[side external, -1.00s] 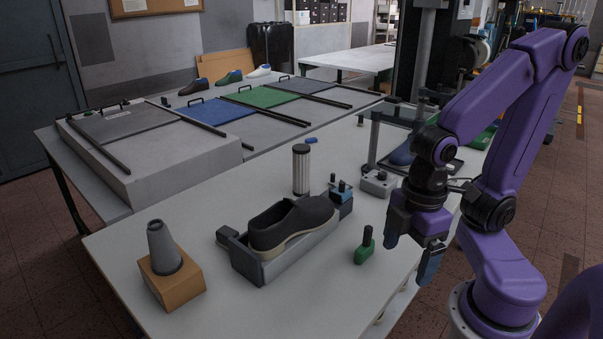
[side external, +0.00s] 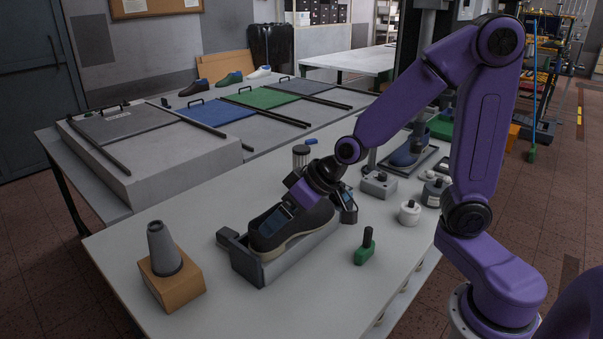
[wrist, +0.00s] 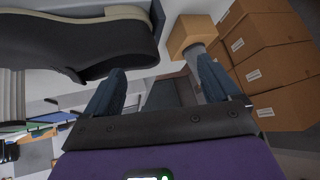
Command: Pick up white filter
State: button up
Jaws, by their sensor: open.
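The white filter (side external: 301,156) stands upright on the table behind the shoe, a cylinder with dark end caps. My arm hides its lower part in the side view. A pale ribbed surface at the left edge of the wrist view looks like the filter (wrist: 12,95). My gripper (side external: 314,211) is open, with its fingers spread above or in front of the dark shoe in the side view; the exact depth is unclear. In the wrist view nothing is held between the blue fingers of my gripper (wrist: 160,68), and the filter lies left of them.
A dark shoe (side external: 268,237) sits in a grey holder (side external: 268,268) close to my gripper. A grey cone (side external: 162,247) on a tan block (side external: 175,289) stands front left. A green-based tool (side external: 365,252) and a white jar (side external: 409,213) stand to the right.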

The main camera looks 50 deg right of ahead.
jog(key=w+d+m+t+h, duration=0.2)
jog(key=w+d+m+t, duration=0.15)
jog(key=w, duration=0.25)
jog(key=m+h, duration=0.7)
jog(key=h, duration=0.3)
send_near(302, 148)
jog(key=shift+t, duration=0.45)
jog(key=x, duration=0.8)
jog(key=f+x, duration=0.1)
jog(key=x, duration=0.3)
jog(key=shift+s, duration=0.2)
jog(key=shift+r, duration=0.1)
jog(key=c, duration=1.7)
jog(key=shift+o, duration=0.2)
jog(key=shift+r, duration=0.1)
